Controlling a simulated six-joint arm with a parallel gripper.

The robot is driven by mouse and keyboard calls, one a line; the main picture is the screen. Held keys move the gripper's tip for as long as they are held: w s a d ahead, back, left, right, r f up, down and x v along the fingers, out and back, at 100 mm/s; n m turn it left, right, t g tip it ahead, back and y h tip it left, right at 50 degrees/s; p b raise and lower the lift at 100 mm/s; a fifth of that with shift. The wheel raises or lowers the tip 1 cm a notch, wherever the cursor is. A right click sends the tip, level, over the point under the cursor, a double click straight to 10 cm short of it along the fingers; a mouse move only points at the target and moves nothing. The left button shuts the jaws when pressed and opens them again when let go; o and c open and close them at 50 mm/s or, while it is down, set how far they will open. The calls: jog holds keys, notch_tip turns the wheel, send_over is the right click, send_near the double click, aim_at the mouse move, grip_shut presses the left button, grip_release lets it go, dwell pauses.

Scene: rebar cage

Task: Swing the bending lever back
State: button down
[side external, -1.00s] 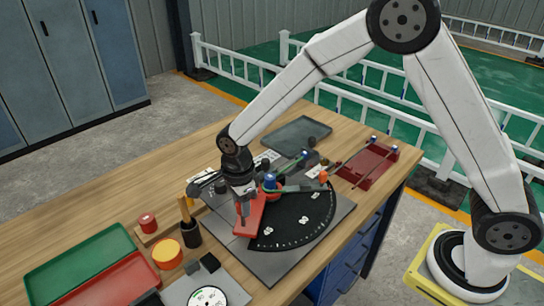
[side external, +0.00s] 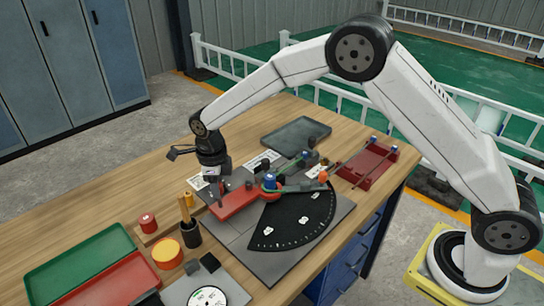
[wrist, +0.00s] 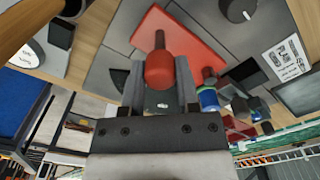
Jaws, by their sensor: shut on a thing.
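The bending lever (side external: 238,200) is a flat red arm on the grey bending plate (side external: 272,268). It runs left from a pivot with a blue top (side external: 270,182). My gripper (side external: 219,188) is over the lever's outer end and shut on its upright handle, which my fingers partly hide. In the wrist view, the handle's red knob (wrist: 160,70) is between my two fingers, with the red lever (wrist: 190,38) behind it. The black fan-shaped dial (side external: 292,222) with white labels lies uncovered right of the lever. A rod with an orange end (side external: 322,177) lies by the pivot.
A dark grey tray (side external: 296,133) and a red rack with rods (side external: 366,165) are at the back. A black cup with a wooden-handled tool (side external: 190,232), a yellow-orange roll (side external: 167,253), and green (side external: 80,262) and red (side external: 110,282) trays stand front left.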

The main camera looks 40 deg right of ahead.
jog(key=shift+w+d+r, duration=0.1)
jog(key=shift+w, duration=0.05)
jog(key=shift+c, duration=2.2)
grip_release()
jog(key=shift+o, duration=0.5)
jog(key=shift+r, duration=3.9)
jog(key=s+d+f+n+t, duration=0.1)
jog(key=s+d+n, duration=0.6)
jog(key=s+n, duration=0.5)
jog(key=s+d+f+n+t, duration=0.1)
jog(key=s+d+f+n, duration=0.1)
jog(key=s+d+n, duration=0.5)
jog(key=s+n, duration=0.4)
jog(key=n, duration=0.4)
jog(key=shift+s+d+t, duration=0.3)
jog(key=shift+s+d, duration=0.1)
